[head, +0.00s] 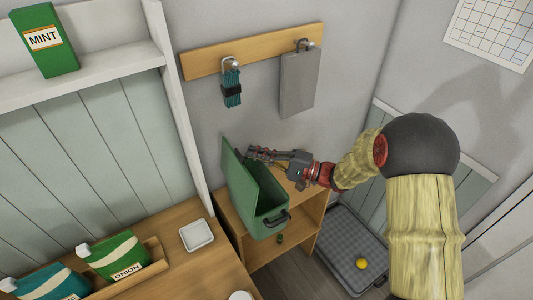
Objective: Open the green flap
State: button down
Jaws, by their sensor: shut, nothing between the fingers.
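The green flap (236,182) is the lid of a green box (270,224) that stands on a wooden shelf unit. The flap stands raised and tilted at the box's left side, and a dark opening shows beside it. My gripper (250,153) is shut and empty at the flap's upper edge, reaching in from the right above the box. I cannot tell whether its fingertips touch the flap. Part of the box's far side is hidden behind my gripper.
A wooden rail (255,49) above holds a teal bundle (231,88) and a grey board (299,82) on hooks. A white dish (196,235) sits on the counter to the left. A grey tray (343,250) with a yellow ball (361,264) lies low at right.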

jog(key=shift+s+a, duration=0.15)
jog(key=shift+a, duration=0.15)
jog(key=shift+s+a+r+n+g+h+b, duration=0.15)
jog(key=shift+s+a+n+h+b, duration=0.15)
jog(key=shift+a, duration=0.15)
jog(key=shift+s+a+r+n+g+h+b, duration=0.1)
jog(key=shift+s+a+r+n+h+b, duration=0.15)
jog(key=shift+a, duration=0.2)
jog(key=shift+s+a+r+n+g+h+b, duration=0.15)
jog(key=shift+s+a+n+b, duration=0.1)
jog(key=shift+s+a+b, duration=0.15)
jog(key=shift+w, duration=0.1)
send_near(241, 156)
jog(key=w+d, duration=0.3)
jog(key=d, duration=0.1)
jog(key=shift+s+f+b, duration=0.1)
jog(key=shift+f+b, duration=0.3)
jog(key=shift+f, duration=0.1)
